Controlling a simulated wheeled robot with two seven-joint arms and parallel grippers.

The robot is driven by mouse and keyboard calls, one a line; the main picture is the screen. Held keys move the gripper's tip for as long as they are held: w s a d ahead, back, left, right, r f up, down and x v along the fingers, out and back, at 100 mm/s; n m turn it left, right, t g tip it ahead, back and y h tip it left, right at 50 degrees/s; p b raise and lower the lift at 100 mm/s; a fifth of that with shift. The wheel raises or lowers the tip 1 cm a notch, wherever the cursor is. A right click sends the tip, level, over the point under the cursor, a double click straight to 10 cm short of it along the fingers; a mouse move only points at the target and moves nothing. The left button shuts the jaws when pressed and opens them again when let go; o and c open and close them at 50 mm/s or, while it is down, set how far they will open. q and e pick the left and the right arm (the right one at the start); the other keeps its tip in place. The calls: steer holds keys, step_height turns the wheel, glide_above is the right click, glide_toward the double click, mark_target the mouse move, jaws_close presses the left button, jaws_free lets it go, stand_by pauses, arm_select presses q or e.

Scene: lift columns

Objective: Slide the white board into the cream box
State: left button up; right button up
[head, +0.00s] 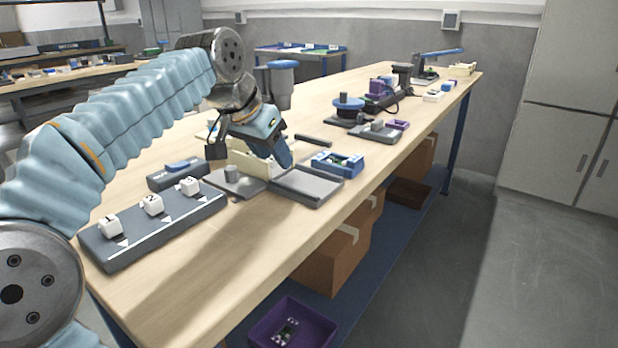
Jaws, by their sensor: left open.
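The cream box (248,163) stands on the workbench, partly covered by my left gripper. My left gripper (250,152) is open, tilted downward over and in front of the box. I cannot tell whether it touches the box. I cannot make out the white board clearly. A small pale edge (206,132) shows to the left behind the gripper, but I cannot tell what it is. My right gripper is not in view.
A dark strip with numbered white cubes (152,222) lies at the near left of the workbench (220,270). Beside the box are a grey plate with a knob (236,184), a grey tray (306,185) and a blue tray (338,163). The bench's near right surface is clear.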

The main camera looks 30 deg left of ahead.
arm_select(q)
steer(key=shift+r+p, duration=2)
steer(key=shift+r, duration=0.95)
